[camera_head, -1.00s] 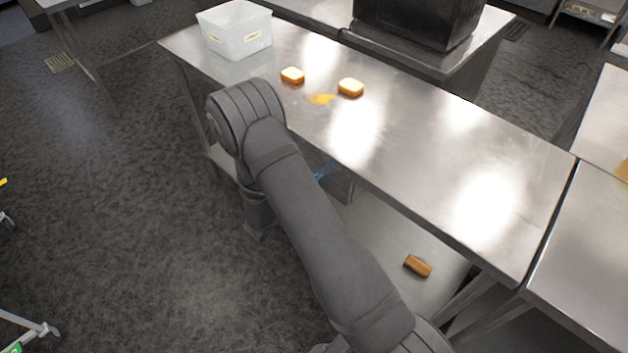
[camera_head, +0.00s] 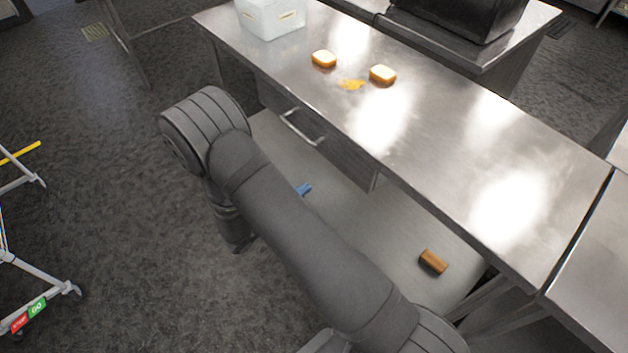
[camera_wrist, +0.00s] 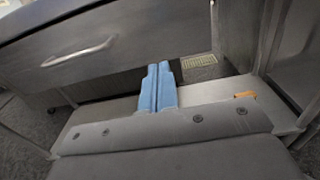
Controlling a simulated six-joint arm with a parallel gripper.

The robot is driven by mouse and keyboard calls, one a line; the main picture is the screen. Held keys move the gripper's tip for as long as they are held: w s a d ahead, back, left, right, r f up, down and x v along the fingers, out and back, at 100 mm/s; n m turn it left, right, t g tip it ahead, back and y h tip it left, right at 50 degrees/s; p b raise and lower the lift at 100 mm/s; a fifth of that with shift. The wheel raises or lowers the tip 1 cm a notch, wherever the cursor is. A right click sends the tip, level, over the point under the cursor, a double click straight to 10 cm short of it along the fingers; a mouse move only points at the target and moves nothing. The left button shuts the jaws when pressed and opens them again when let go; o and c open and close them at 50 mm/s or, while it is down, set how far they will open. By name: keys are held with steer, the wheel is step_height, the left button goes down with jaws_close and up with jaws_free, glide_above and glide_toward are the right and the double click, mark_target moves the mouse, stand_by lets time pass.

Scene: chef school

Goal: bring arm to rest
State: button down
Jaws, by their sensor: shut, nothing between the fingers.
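My gripper (camera_wrist: 158,88) shows in the wrist view as two blue fingers, shut side by side with nothing between them. They point toward the worktable's lower shelf (camera_wrist: 90,118) and the drawer front (camera_wrist: 75,45) above it. In the head view, a small blue part of the gripper (camera_head: 304,189) shows past my arm, in front of the table's open side. My arm is bent, with its elbow over the floor to the left of the table. My wrist is mostly hidden behind my arm in the head view.
A brown block (camera_head: 433,262) lies on the lower shelf. A drawer handle (camera_head: 300,128) sticks out. A white-framed stand (camera_head: 40,270) is at left.

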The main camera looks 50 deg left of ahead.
mark_target(346, 161)
steer(key=shift+s, duration=0.2)
steer(key=w, duration=1.3)
steer(key=shift+w, duration=0.25)
